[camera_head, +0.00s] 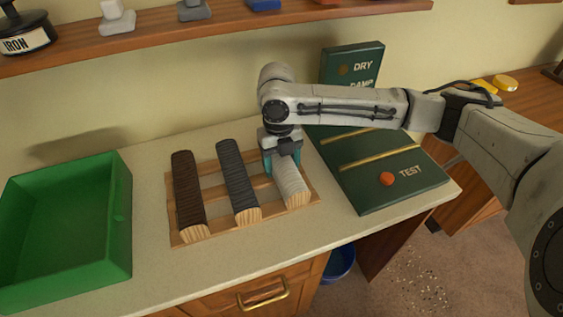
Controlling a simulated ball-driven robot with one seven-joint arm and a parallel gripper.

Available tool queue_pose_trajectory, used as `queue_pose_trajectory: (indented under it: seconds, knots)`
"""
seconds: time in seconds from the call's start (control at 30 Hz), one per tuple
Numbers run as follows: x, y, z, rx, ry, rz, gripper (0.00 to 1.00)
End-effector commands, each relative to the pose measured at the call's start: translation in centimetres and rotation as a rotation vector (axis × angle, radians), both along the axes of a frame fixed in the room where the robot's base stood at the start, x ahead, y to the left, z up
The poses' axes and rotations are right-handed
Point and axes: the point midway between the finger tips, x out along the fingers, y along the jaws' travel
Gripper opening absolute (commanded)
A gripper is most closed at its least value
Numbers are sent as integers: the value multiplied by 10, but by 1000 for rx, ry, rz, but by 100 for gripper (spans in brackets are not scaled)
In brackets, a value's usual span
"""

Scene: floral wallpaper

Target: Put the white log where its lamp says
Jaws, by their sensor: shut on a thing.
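The white log (291,186) lies on a wooden slatted rack (215,194), rightmost of three logs. My gripper (282,164) points down over its back part, teal fingers shut on its sides. The log appears to rest on the rack still. A dark green board (400,182) stands to the right, with DRY and DAMP labels on its upright back and an orange TEST button (387,179) on its flat part. A lamp (343,70) beside DRY looks dark. My arm partly covers DAMP and hides any lamp beside it.
A dark brown log (187,195) and a dark grey log (238,180) share the rack. An empty green crate (122,215) is at left. A blue bucket (340,263) is below the counter. A shelf (215,35) holds small objects above. Counter between crate and rack is clear.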

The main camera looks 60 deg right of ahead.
Motion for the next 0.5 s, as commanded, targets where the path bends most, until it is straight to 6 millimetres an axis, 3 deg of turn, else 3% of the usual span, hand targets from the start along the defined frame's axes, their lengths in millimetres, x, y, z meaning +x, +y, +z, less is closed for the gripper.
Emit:
queue_pose_trajectory:
  seconds: [0.1, 0.13, 0.37, 0.5]
  knots:
    - [0, 0, -3, 1, -1, 0, 10]
    - [0, 0, -3, 0, 0, 0, 67]
    - [0, 0, -2, 0, 0, 0, 89]
    - [0, 0, -2, 0, 0, 0, 90]
